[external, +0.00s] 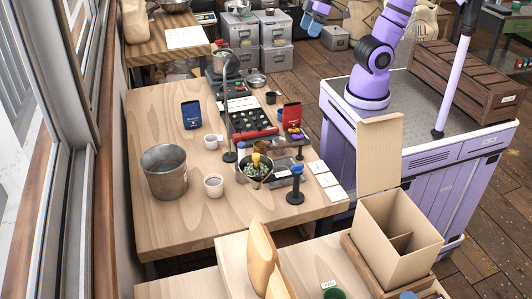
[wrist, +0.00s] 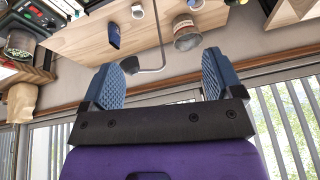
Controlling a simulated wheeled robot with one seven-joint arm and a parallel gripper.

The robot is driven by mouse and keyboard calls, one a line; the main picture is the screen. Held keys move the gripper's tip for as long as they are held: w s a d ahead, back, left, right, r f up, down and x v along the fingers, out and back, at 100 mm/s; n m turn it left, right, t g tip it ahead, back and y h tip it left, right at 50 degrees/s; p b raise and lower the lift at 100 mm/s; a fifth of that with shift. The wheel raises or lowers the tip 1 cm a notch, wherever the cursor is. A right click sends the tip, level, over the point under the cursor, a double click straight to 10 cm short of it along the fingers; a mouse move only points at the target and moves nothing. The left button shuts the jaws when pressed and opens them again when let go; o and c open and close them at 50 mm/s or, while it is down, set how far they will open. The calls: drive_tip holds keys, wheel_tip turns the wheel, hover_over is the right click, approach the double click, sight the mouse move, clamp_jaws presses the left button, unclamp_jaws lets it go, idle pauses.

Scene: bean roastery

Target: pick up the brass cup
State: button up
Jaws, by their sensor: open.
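I cannot make out a brass cup for certain in either view. On the wooden table in the external view stand a pale cup (external: 213,185), a smaller white cup (external: 211,142) and a small dark cup (external: 271,98). A dark pot (external: 246,178) with a yellow piece in it stands near them. My gripper (wrist: 163,80) is open and empty in the wrist view, its two blue fingers wide apart. In the external view my gripper (external: 314,20) is at the top edge, well away from the table's cups.
A metal bucket (external: 165,177) stands at the table's left; it also shows in the wrist view (wrist: 186,42). A thin lamp stand (external: 229,125) rises mid-table. A blue bag (external: 191,115), red bag (external: 291,115) and open cardboard box (external: 386,250) are obstacles. The table's front left is clear.

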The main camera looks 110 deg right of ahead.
drive_tip(key=w+f+m+g, duration=0.1)
drive_tip(key=w+f+m, duration=0.1)
drive_tip(key=w+f, duration=0.55)
drive_tip(key=m+g, duration=0.3)
drive_tip(key=m, duration=0.3)
hover_over(260, 151)
drive_tip(key=s+d, duration=0.1)
drive_tip(key=d, duration=0.1)
wheel_tip(260, 151, down, 33)
drive_tip(key=shift+s+f, duration=0.2)
drive_tip(key=shift+f, duration=2.9)
drive_tip(key=f, duration=0.3)
drive_tip(key=shift+w+d+f+m, duration=0.3)
drive_tip(key=shift+d+f, duration=0.05)
drive_tip(key=shift+f, duration=0.75)
drive_tip(key=c, duration=1.1)
